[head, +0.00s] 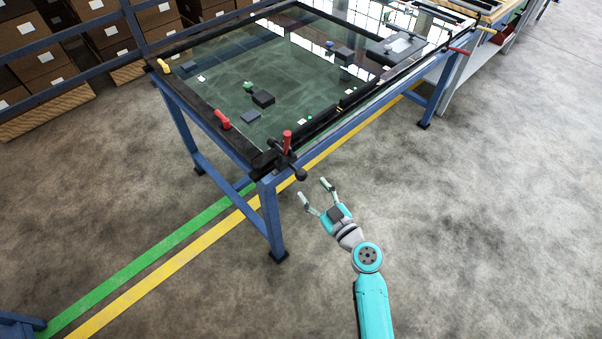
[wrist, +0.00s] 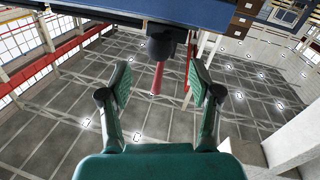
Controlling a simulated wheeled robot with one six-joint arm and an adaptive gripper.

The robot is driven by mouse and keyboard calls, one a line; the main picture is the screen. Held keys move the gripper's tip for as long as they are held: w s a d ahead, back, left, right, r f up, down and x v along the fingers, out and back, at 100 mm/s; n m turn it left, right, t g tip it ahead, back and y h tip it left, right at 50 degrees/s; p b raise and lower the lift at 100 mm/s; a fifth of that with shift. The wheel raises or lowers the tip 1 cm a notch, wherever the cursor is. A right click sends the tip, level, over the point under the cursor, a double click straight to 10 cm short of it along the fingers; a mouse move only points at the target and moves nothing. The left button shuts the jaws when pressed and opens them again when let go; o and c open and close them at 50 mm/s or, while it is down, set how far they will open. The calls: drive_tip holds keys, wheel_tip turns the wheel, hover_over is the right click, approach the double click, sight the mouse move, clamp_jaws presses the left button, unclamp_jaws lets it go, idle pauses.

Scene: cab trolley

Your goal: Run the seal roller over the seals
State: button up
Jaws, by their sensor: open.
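A black tool with a red upright handle (head: 287,141) sits at the near corner of the glass-topped table; its black end juts past the edge. It may be the seal roller, but I cannot be sure. In the wrist view a black round part (wrist: 160,47) and a red handle (wrist: 158,79) show beyond and between my fingers, apart from them. My gripper (head: 314,190) is open and empty, just off the table's near corner; it also shows open in the wrist view (wrist: 160,68). Black seal strips (head: 205,108) run along the glass edges.
The blue-framed table (head: 268,222) carries a dark glass pane (head: 240,70) with small dark blocks (head: 263,98) on it. A red piece (head: 222,118) lies on the left edge. Red handles (head: 459,51) project at the right. Boxes (head: 45,65) stand behind. The floor at right is clear.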

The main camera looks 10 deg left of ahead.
sight(305, 179)
drive_tip(key=x, duration=0.7)
clamp_jaws()
